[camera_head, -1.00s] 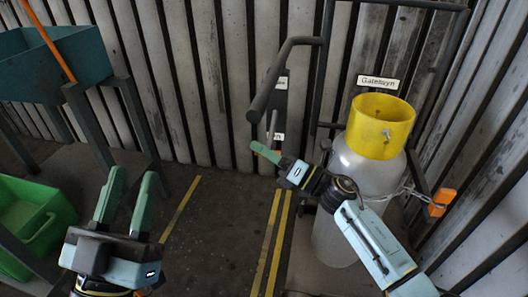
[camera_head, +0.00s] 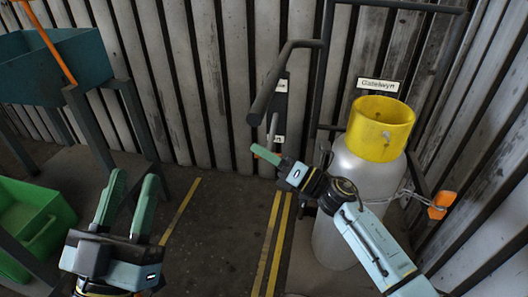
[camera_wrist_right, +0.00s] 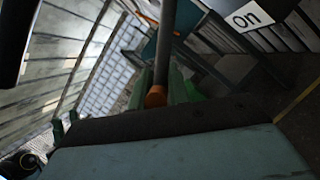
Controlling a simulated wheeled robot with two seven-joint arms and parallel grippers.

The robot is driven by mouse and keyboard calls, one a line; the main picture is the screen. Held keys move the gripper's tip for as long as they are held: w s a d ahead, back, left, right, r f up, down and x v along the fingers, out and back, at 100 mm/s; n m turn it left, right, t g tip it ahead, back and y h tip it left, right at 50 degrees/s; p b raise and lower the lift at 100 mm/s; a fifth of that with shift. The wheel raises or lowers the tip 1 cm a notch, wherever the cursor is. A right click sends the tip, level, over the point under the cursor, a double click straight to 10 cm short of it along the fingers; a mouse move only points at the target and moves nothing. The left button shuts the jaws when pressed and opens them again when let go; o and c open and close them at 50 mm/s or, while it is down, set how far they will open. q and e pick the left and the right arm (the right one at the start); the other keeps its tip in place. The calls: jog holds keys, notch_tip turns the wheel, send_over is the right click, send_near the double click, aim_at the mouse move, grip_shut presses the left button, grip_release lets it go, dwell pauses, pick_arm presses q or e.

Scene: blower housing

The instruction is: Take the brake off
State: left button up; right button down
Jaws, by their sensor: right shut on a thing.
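The brake lever (camera_head: 272,127) is a thin grey rod beside the dark upright of a trolley frame, below its bent handle. In the right wrist view the rod (camera_wrist_right: 165,45) ends in an orange knob (camera_wrist_right: 156,97) between the green fingers. My right gripper (camera_head: 266,155) is shut on this knob. An upper white label (camera_head: 281,86) is too small to read for sure. A lower label (camera_head: 279,139) sits near the gripper; the wrist view shows a label reading "on" (camera_wrist_right: 248,17). My left gripper (camera_head: 127,203) is open and empty at lower left, away from the lever.
A grey cylinder (camera_head: 340,225) with a yellow collar (camera_head: 380,130) is chained on the trolley (camera_head: 324,60), close to my right arm. A green bin (camera_head: 32,225) and a teal trough (camera_head: 60,65) stand left. Yellow lines mark the open floor between.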

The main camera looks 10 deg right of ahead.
pick_arm(q)
jog(key=shift+w, duration=0.1)
pick_arm(e)
jog(key=shift+r, duration=0.1)
pick_arm(q)
jog(key=shift+w+f+g+p, duration=0.2)
jog(key=shift+f+g+p, duration=0.1)
jog(key=shift+g, duration=0.2)
pick_arm(e)
jog(key=shift+r, duration=0.1)
